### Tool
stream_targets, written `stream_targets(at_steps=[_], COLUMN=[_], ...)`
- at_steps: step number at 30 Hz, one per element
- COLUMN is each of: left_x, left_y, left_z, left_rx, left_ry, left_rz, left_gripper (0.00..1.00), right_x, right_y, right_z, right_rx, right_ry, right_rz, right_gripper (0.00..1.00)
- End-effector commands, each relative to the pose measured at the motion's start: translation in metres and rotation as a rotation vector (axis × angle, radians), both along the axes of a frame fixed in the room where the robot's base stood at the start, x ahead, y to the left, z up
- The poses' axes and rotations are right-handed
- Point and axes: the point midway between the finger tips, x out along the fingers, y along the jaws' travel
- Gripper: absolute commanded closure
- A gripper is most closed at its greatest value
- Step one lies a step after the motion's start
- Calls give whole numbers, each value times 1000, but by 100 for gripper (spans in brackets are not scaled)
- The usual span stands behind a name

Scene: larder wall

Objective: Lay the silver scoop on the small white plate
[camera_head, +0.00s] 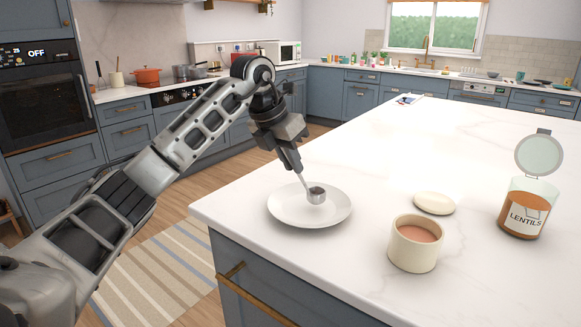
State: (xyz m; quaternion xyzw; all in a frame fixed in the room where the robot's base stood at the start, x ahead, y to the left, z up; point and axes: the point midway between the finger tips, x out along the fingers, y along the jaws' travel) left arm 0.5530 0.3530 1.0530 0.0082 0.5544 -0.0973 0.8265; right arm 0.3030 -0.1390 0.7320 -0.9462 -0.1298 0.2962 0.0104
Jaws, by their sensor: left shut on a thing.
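The silver scoop (316,195) is held by its handle in my left gripper (295,168), which is shut on it. The handle slants up into the jaws, and the scoop's bowl is low over the small white plate (285,213). I cannot tell whether the bowl touches the plate. The plate lies near the left corner of the white island counter. My right gripper is not in view.
A cream canister (415,250) with pinkish contents stands right of the plate, with a pale round lid (434,203) behind it. An open jar labelled lentils (526,215) stands at the right, lid raised. The counter (390,150) behind is mostly clear.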

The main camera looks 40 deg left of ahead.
Motion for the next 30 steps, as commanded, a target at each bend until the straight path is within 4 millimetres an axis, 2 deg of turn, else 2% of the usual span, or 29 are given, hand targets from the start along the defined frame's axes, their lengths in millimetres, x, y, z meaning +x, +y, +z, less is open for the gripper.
stream_targets(at_steps=[1, 4, 16, 17, 18, 19, 26, 30], left_x=[-1, -1, -1, -1, -1, -1, -1, -1], left_y=[1, 0, 0, 0, 0, 0, 0, 0], left_z=[-10, -17, -21, -21, -20, -20, -20, -14], left_rx=[1, 1, 1, 1, 1, 1, 0, 0], left_ry=[3, -1, -1, -1, -1, -1, -1, -3], left_rz=[1, 0, 0, 0, 0, 0, 0, 1], left_gripper=[100, 100, 100, 81, 70, 65, 65, 65], right_x=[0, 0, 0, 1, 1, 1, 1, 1], right_y=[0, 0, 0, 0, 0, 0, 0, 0], right_z=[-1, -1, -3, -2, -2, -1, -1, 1], right_rx=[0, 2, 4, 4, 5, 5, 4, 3], right_ry=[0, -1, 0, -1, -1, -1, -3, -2], right_rz=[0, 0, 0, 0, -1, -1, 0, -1], right_gripper=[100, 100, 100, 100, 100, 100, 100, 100])
